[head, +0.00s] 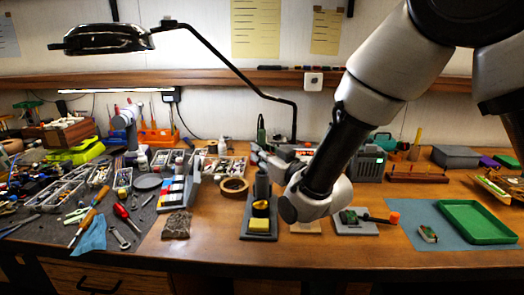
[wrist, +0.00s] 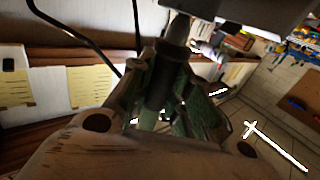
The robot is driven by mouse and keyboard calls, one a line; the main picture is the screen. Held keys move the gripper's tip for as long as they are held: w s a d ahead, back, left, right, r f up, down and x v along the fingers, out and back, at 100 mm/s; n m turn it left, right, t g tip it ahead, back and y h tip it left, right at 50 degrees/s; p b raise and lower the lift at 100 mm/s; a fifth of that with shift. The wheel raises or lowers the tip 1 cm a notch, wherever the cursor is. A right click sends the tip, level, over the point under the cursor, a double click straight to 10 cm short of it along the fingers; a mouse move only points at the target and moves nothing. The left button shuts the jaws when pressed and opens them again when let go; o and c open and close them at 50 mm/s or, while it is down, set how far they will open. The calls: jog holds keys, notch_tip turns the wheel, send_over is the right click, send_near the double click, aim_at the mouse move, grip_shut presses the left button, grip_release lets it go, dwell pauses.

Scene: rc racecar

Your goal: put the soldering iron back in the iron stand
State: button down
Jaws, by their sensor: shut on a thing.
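My gripper (head: 264,160) is left of my wrist, above the iron stand (head: 262,237) at the middle of the bench. It is shut on the soldering iron, whose dark handle (wrist: 157,88) shows between the fingers in the wrist view, with a grey tapered part above. In the head view the iron is hard to tell from the gripper and from a dark upright cylinder (head: 262,184) just below it. The stand has a dark base, a yellow sponge and a yellow-topped cup. I cannot tell whether the iron touches the stand; its tip is not clear.
A tape roll (head: 233,187) and a rough block (head: 177,225) lie left of the stand. A grey pad (head: 358,231) with a small green board and an orange-ended tool lies right. Farther right is a green tray (head: 447,207). A lamp arm (head: 230,65) hangs overhead.

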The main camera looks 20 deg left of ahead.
jog(key=shift+f, duration=0.9)
jog(key=c, duration=0.9)
grip_release()
jog(key=shift+o, duration=0.2)
jog(key=s+d+r, duration=0.2)
jog(key=s+d, duration=0.2)
jog(key=d, duration=0.1)
jog(key=shift+s+d, duration=0.2)
